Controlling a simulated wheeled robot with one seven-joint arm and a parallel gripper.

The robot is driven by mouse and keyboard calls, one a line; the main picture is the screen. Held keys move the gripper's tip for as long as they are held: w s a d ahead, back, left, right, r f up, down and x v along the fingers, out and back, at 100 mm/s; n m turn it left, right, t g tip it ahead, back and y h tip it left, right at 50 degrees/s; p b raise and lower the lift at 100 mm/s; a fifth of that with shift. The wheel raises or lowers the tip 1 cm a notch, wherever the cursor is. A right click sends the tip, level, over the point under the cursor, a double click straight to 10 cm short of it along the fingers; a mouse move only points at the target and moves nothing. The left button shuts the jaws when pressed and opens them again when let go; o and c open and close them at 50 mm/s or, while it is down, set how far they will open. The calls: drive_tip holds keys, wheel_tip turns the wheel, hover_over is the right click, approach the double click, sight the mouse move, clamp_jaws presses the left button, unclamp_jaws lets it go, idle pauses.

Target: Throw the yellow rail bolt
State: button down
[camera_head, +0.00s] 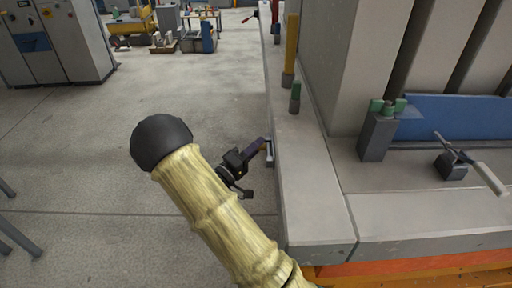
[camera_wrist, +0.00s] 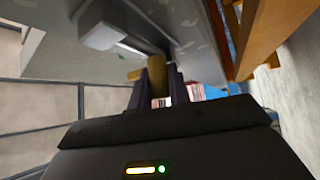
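My gripper (camera_head: 262,146) is at the left side of the pale mould ledge, low down, at a small bracket. In the wrist view my gripper (camera_wrist: 162,74) has its two dark fingers on either side of a yellow-brown bolt handle (camera_wrist: 157,76), which fills the space between them. A grey-white housing (camera_wrist: 105,25) with a metal rod stands just beyond, on the underside or flank of the ledge. In the head view the yellow rail bolt is mostly hidden by my fingers. My forearm crosses the lower middle of that view.
The pale ledge (camera_head: 303,190) runs away along the right, with a yellow post (camera_head: 290,45) and a shorter green-topped post (camera_head: 295,97) on it. A green-handled block (camera_head: 376,135) and a lever clamp (camera_head: 450,165) stand farther right. Open floor (camera_head: 80,150) lies left.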

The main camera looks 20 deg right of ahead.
drive_tip(key=shift+s+a+f, duration=0.1)
drive_tip(key=shift+s+a, duration=0.25)
drive_tip(key=shift+s, duration=0.45)
drive_tip(key=shift+s+a+r, duration=0.1)
drive_tip(key=shift+s+a, duration=0.25)
drive_tip(key=shift+s, duration=0.5)
drive_tip(key=shift+s+a+f, duration=0.1)
drive_tip(key=shift+s+a, duration=0.25)
drive_tip(key=shift+s, duration=0.45)
drive_tip(key=c, duration=1.3)
unclamp_jaws()
drive_tip(key=shift+s, duration=0.1)
drive_tip(key=p+v, duration=0.1)
drive_tip(key=v, duration=1.6)
drive_tip(key=shift+s+a, duration=0.1)
drive_tip(key=shift+a, duration=0.1)
